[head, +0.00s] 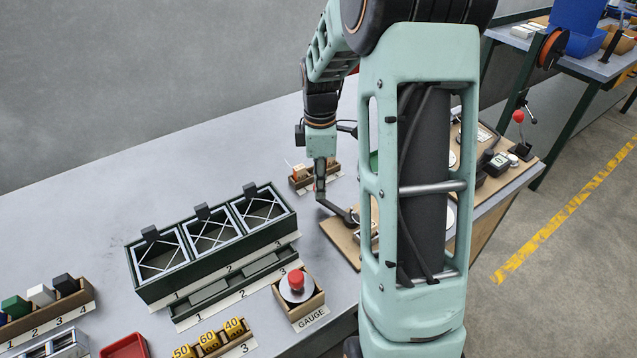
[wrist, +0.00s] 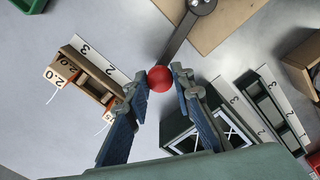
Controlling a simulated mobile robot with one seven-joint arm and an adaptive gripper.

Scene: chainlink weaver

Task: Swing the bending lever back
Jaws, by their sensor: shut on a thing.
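The bending lever (wrist: 180,38) is a dark grey bar with a red ball (wrist: 160,78) at its end. In the wrist view it runs from the ball up to a round pivot on a wooden board (wrist: 232,18). My gripper (wrist: 159,80) is shut on the red ball, with one blue-grey finger on each side. In the head view my gripper (head: 320,190) is at the outer end of the lever (head: 335,208), left of the wooden board (head: 338,240). My own arm hides much of the board and the pivot in that view.
A small wooden holder (wrist: 95,85) with tagged pieces stands beside my gripper. A dark green rack (head: 160,288) with three framed bays is at the front left, with a labelled tray (head: 205,308) before it. A gauge box (head: 303,308) stands nearer. The grey table behind is clear.

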